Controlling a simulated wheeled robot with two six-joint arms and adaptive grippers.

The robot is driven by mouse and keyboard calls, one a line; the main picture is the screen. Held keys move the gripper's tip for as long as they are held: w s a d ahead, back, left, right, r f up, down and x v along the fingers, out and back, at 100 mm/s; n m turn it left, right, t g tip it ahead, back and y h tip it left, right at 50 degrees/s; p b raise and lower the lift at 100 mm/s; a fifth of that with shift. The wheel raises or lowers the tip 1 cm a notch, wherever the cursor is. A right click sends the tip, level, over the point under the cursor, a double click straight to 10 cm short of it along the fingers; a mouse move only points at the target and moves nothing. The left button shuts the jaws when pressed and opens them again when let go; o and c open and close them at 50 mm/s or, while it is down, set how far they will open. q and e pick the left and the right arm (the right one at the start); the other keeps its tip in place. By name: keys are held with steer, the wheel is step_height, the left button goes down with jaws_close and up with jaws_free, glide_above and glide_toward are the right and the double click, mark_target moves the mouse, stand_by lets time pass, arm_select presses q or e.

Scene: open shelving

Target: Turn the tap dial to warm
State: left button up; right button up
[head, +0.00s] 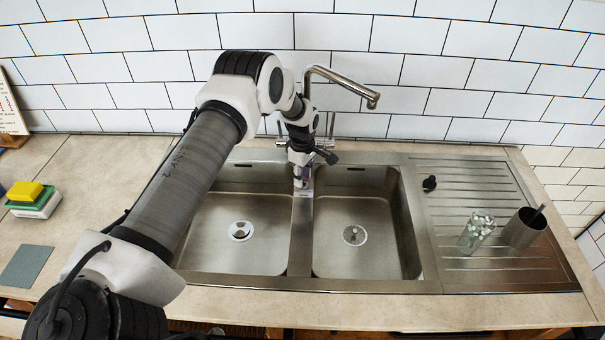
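A metal tap (345,82) stands behind the sink, its spout reaching to the right over the right basin. Slim upright metal parts (331,125) show beside its base. My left gripper (302,182) points down in front of the tap, over the divider between the two basins. My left arm and gripper hide much of the tap's base, and no dial can be clearly made out there. The gripper's fingers are too small to tell open from shut, and I cannot tell whether they touch anything. My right gripper is not in view.
A black knob (429,183) sits on the ribbed drainboard (480,265), right of the right basin (340,215). A glass with pale pieces (475,233) and a metal cup (524,229) stand on it. Sponges (33,200) lie at the left. A tiled wall rises behind.

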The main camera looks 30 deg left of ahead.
arm_select(q)
steer(key=shift+s+r, duration=0.1)
jaws_close()
steer(key=shift+m+b, duration=0.8)
steer(key=m+b, duration=0.2)
steer(key=m, duration=0.1)
steer(key=shift+w+f, duration=0.2)
steer(key=m+b, duration=0.2)
steer(key=m, duration=0.1)
steer(key=shift+r+m, duration=0.1)
steer(key=shift+m, duration=0.3)
steer(key=shift+w+d+r+m+b, duration=0.1)
steer(key=shift+m+b, duration=0.15)
steer(key=shift+m, duration=0.6)
steer(key=shift+w+d+m+b, duration=0.1)
steer(key=shift+m+b, duration=0.15)
steer(key=shift+m, duration=0.6)
